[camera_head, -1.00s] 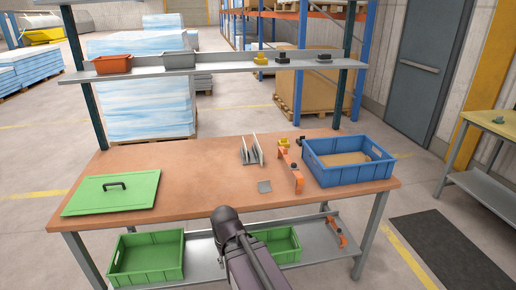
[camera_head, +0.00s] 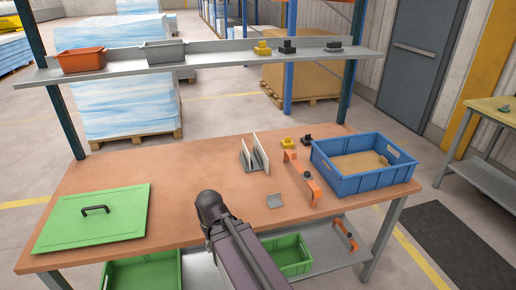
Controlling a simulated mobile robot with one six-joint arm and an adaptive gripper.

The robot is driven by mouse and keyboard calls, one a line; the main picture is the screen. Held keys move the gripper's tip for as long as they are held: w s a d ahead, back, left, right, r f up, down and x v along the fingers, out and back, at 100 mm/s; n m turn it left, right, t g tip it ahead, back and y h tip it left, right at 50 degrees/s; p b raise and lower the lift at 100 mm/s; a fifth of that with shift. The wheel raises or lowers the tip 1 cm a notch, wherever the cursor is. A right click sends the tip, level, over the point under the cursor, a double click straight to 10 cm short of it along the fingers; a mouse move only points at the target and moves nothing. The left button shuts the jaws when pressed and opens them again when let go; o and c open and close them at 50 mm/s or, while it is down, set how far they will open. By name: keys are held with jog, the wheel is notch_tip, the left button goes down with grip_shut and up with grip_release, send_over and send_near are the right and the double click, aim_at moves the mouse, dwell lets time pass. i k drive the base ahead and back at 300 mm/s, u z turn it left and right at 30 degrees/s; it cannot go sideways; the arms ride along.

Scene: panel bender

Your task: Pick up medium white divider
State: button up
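White upright divider plates (camera_head: 260,153) stand in a small grey holder (camera_head: 248,164) at the middle of the workbench (camera_head: 190,170). At least two plates show, and I cannot tell their sizes apart well. A small flat grey piece (camera_head: 274,201) lies on the bench nearer the front edge. My arm reaches in from the bottom, with a dark joint over the bench's front part. My gripper's fingers are not visible.
A blue bin (camera_head: 365,181) stands at the bench's right, beside an orange bracket (camera_head: 302,178). A green lid (camera_head: 94,217) lies at the left. Yellow (camera_head: 287,143) and black (camera_head: 307,140) pieces stand behind. A shelf (camera_head: 215,62) crosses above the back. Green bins (camera_head: 285,254) are below.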

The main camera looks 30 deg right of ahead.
aim_at(264, 160)
jog(key=z, duration=0.1)
jog(key=i, duration=0.8)
jog(key=z, duration=0.85)
